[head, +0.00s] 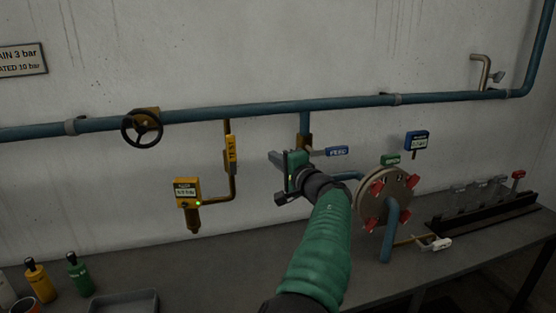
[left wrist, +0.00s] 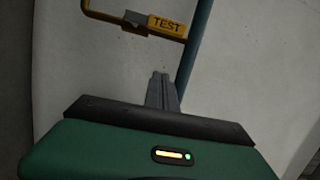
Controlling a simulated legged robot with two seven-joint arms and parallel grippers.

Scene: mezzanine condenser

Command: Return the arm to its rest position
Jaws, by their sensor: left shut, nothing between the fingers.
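My left arm, in a green sleeve, reaches up from the bottom of the head view. Its left gripper (head: 280,178) is in front of the wall, below the blue pipe and left of the blue FEED handle (head: 337,151). In the left wrist view the gripper's fingers (left wrist: 161,90) are together with nothing between them. The yellow TEST handle (head: 230,154) stands to the left, apart from the gripper; it also shows in the left wrist view (left wrist: 166,25). My right gripper is in neither view.
A blue pipe (head: 245,111) with a dark handwheel (head: 141,129) crosses the wall. A yellow gauge (head: 186,192) with a green light hangs at left. A round flange (head: 391,196) with red clamps stands right of my arm. Bottles (head: 79,272) and a tray (head: 124,303) are on the bench.

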